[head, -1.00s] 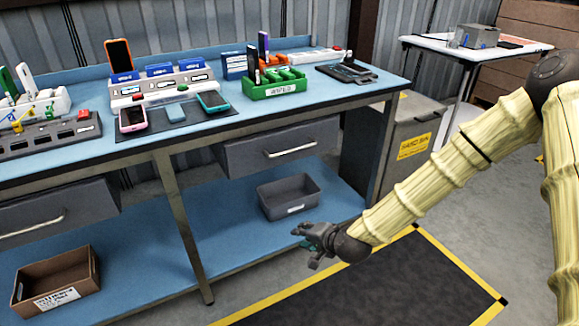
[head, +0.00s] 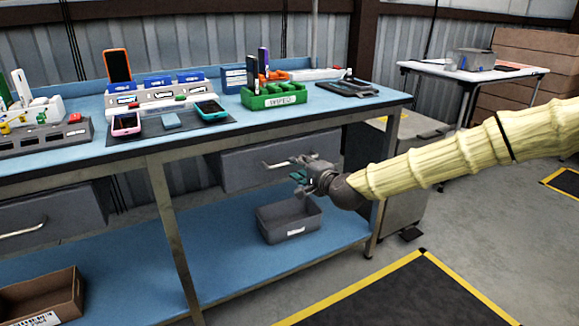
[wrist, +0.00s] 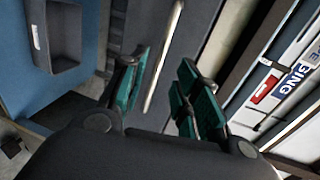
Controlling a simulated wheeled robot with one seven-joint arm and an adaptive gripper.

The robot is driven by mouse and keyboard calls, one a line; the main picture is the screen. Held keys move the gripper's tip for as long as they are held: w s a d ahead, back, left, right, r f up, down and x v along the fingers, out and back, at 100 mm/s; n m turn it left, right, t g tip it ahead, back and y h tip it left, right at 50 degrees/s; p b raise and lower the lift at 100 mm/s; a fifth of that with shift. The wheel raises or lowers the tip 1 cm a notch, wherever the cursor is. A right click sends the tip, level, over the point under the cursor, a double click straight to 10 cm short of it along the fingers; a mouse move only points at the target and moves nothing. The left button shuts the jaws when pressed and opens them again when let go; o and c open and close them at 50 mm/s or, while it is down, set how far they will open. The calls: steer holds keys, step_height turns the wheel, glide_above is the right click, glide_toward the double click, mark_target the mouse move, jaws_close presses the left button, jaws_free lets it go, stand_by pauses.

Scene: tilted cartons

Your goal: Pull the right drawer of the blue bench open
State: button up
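The blue bench (head: 90,157) has two dark grey drawers under its top. The right drawer (head: 240,172) looks shut, with a pale bar handle (head: 273,166) on its front. My gripper (head: 299,174) is at the right part of this handle in the head view and covers its right end. In the wrist view my gripper (wrist: 162,92) is open, with teal pads on its fingers. The handle (wrist: 165,55) runs as a bright bar between the fingers, nearer the left one. I cannot tell whether either finger touches it.
A grey bin (head: 290,220) stands on the lower shelf below the drawer. A cardboard box (head: 40,300) is at lower left. Phones, racks and a green tray (head: 273,97) stand on the bench top. Floor at front right is clear.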

steer(key=b+x, duration=0.1)
steer(key=x, duration=0.5)
steer(key=shift+w+a+f, duration=0.1)
steer(key=shift+w+a, duration=0.05)
steer(key=shift+w, duration=0.15)
jaws_close()
